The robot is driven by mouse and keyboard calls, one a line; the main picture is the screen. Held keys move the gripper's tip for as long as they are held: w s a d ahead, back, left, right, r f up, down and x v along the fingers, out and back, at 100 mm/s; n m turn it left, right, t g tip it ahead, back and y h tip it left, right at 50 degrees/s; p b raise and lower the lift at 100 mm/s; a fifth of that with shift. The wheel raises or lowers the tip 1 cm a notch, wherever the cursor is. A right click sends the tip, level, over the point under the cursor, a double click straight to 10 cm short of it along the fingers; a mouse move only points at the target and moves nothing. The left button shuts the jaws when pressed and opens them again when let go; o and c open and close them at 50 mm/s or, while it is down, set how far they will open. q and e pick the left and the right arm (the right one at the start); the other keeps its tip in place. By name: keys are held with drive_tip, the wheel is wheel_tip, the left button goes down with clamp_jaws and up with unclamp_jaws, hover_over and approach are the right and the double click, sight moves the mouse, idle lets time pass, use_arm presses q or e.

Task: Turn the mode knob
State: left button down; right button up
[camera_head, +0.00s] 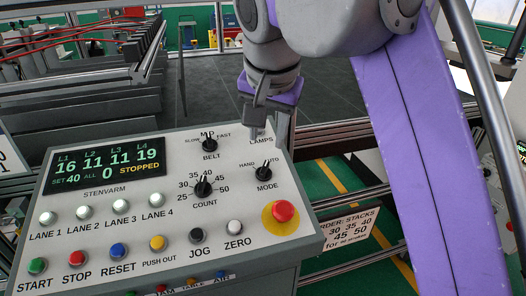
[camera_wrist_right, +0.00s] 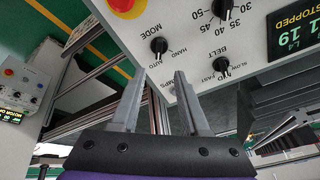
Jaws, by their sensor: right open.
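The mode knob (camera_head: 264,174) is a small black knob on the right of the light grey control panel, with HAND and AUTO printed above it. Its pointer seems to lean toward AUTO. It also shows in the right wrist view (camera_wrist_right: 159,45), just beyond the fingertips. My right gripper (camera_head: 268,122) hangs above the panel's back right edge, by the LAMPS label, which it partly hides. In the right wrist view its two grey fingers (camera_wrist_right: 160,76) stand apart, with nothing between them. They do not appear to touch the knob. My left gripper is not in view.
The belt knob (camera_head: 210,144) and count knob (camera_head: 203,187) sit left of the mode knob. A red emergency button (camera_head: 283,211) on a yellow disc is below it. Several coloured buttons line the front. The display (camera_head: 108,170) reads STOPPED. Metal rails stand behind.

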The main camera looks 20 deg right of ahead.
drive_tip(key=b, duration=0.2)
hover_over(265, 167)
drive_tip(key=s, duration=0.3)
drive_tip(key=f, duration=0.5)
drive_tip(key=shift+a+f, duration=0.25)
drive_tip(key=shift+a, duration=0.05)
drive_tip(key=shift+w+x, duration=0.25)
drive_tip(key=shift+x, duration=2.1)
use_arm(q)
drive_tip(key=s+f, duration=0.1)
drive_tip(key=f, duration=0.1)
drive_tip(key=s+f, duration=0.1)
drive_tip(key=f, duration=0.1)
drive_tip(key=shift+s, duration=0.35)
use_arm(e)
drive_tip(key=shift+r, duration=0.1)
clamp_jaws()
